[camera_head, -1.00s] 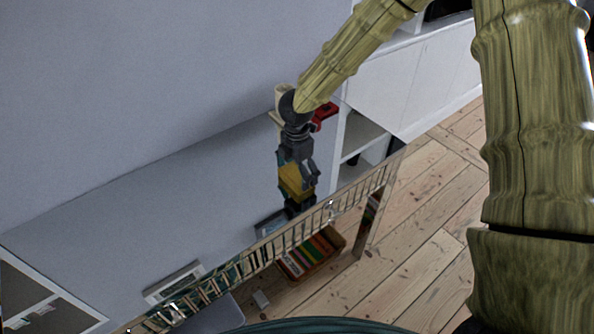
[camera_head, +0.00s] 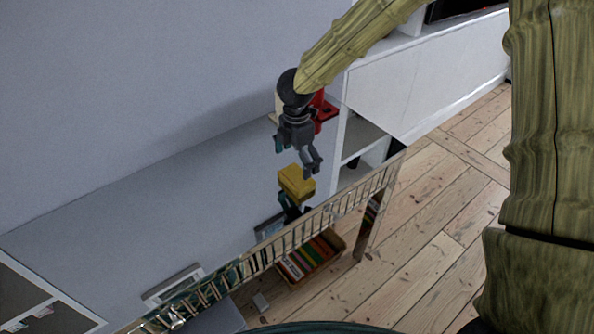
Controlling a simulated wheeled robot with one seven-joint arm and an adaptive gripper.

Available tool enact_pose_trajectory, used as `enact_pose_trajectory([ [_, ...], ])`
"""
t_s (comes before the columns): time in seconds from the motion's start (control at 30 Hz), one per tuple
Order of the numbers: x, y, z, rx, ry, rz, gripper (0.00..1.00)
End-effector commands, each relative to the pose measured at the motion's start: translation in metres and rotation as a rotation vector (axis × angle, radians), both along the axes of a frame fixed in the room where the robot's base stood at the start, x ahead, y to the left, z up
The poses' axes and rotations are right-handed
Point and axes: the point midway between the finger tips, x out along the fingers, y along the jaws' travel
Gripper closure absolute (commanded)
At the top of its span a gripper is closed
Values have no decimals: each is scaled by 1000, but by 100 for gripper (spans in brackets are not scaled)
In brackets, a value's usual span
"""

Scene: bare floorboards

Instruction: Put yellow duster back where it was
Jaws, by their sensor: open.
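The yellow duster (camera_head: 297,180) is a small yellow block-like piece. It appears to rest on or beside dark objects near the railing, just below my gripper in the picture; what bears it is partly hidden. My gripper (camera_head: 295,164) is open and empty, with its fingers pointing down towards the duster and a visible gap between them and it.
A red object (camera_head: 326,112) is close behind my gripper. A metal railing (camera_head: 300,228) runs diagonally in front of the duster. A crate of books (camera_head: 338,242) stands on the floorboards below. White shelving (camera_head: 345,138) is at the right; the floor (camera_head: 440,200) beyond is clear.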

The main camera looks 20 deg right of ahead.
Motion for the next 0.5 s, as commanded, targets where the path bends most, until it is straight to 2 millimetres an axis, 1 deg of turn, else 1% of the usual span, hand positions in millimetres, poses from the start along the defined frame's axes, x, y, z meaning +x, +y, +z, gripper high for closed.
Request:
enact_pose_trajectory([
  [0.03,0,0,9,1,-3,-1,0],
  [0.2,0,0,38,1,-3,-1,0],
  [0.4,0,0,58,0,0,-1,0],
  [0.5,0,0,62,0,0,-1,0],
])
